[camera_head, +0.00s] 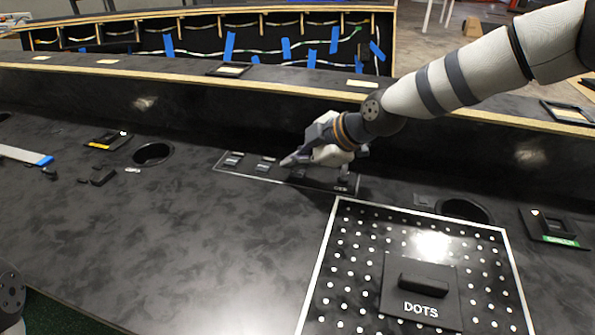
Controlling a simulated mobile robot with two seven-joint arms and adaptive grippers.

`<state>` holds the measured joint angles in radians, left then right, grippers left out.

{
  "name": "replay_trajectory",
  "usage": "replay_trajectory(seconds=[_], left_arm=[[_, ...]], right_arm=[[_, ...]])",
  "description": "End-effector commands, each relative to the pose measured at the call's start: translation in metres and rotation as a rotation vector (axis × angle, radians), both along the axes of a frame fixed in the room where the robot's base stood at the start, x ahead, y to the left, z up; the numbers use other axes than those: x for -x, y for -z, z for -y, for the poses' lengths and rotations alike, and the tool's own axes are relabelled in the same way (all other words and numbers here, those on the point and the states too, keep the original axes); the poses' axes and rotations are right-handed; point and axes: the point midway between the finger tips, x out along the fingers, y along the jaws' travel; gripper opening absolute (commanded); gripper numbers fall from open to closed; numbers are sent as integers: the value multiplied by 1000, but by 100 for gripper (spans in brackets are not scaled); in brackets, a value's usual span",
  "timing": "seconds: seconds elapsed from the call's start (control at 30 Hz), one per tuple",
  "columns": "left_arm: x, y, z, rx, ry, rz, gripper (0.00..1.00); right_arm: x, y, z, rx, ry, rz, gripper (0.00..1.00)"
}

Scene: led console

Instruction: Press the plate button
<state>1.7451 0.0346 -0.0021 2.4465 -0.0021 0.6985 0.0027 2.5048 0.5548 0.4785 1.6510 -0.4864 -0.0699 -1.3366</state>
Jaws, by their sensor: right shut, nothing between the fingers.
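A white-outlined strip (222,168) on the black console carries a row of small black buttons with light labels too small to read. Two buttons show at its left, a first one (233,159) and a second one (265,165). I cannot tell which is the plate button. My right gripper (287,161) reaches in from the upper right, shut and empty, with its fingertips at the middle of the strip, just right of the second button. It hides part of the row behind it. I cannot tell if the tips touch the surface. My left gripper is not in view.
A white-framed dotted panel (345,262) with a raised handle and "DOTS" label (421,309) lies at front right. Round holes show at left (153,153) and right (465,210). A raised ledge (150,75) runs behind. The front-left console is clear.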

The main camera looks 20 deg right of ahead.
Motion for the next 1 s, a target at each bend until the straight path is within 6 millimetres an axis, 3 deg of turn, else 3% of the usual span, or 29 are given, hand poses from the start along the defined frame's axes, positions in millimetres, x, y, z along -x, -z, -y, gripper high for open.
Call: replay_trajectory(seconds=[0.47,0.7,0.9,1.0], left_arm=[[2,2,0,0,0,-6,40],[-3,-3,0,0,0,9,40],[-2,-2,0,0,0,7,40],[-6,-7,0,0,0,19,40]], right_arm=[[0,9,0,0,0,0,0],[0,-2,0,-1,1,2,0],[0,0,0,-1,1,0,0],[0,-11,0,0,1,4,0]])
